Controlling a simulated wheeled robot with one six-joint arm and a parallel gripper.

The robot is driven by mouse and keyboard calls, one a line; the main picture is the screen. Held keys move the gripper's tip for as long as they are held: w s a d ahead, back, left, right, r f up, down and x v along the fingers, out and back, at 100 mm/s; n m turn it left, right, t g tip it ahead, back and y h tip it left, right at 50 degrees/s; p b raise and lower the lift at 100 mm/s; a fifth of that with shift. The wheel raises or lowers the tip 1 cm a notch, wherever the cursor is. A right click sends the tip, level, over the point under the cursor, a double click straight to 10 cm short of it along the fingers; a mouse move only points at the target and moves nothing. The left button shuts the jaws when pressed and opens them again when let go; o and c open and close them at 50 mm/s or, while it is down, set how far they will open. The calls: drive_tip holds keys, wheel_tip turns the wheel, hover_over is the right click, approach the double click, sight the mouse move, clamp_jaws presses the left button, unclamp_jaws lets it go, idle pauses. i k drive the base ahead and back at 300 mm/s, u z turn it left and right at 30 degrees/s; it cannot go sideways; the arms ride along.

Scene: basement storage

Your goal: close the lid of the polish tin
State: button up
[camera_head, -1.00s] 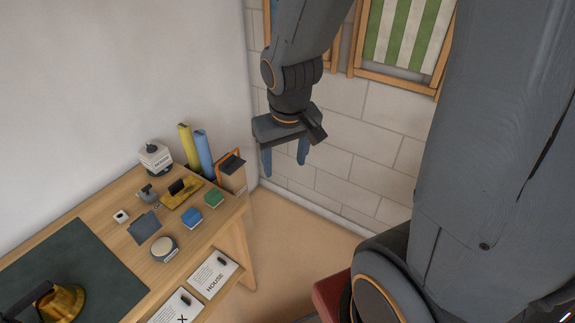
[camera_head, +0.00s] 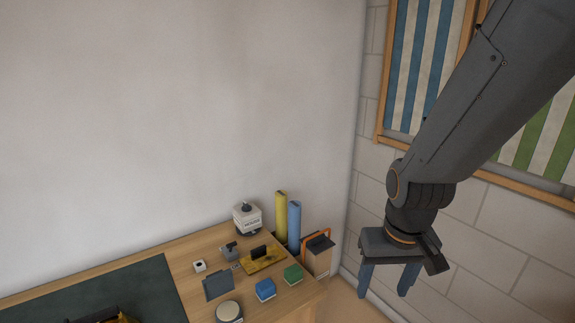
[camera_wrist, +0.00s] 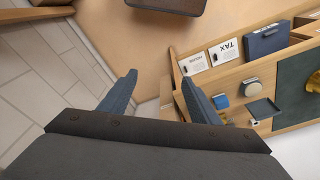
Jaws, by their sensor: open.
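A small round tin with a pale top (camera_head: 229,311) stands near the front edge of the workbench, cut by the bottom of the head view. It also shows in the wrist view (camera_wrist: 251,87); I take it for the polish tin. I cannot make out how its lid sits. My gripper (camera_head: 385,294) hangs open and empty, fingers down, in front of the brick wall, to the right of the bench and well apart from the tin. In the wrist view its two fingers (camera_wrist: 158,78) are spread with floor between them.
Beside the tin are a dark square piece (camera_head: 218,286), a blue block (camera_head: 265,289) and a green block (camera_head: 293,274). A brass tool (camera_head: 262,259), a white pot (camera_head: 247,218) and yellow and blue rolls (camera_head: 281,217) stand behind. A dark mat (camera_head: 120,290) covers the bench's left.

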sight(218, 284)
drive_tip(key=z, duration=0.3)
drive_tip(key=k, duration=0.15)
drive_tip(key=u, duration=1.45)
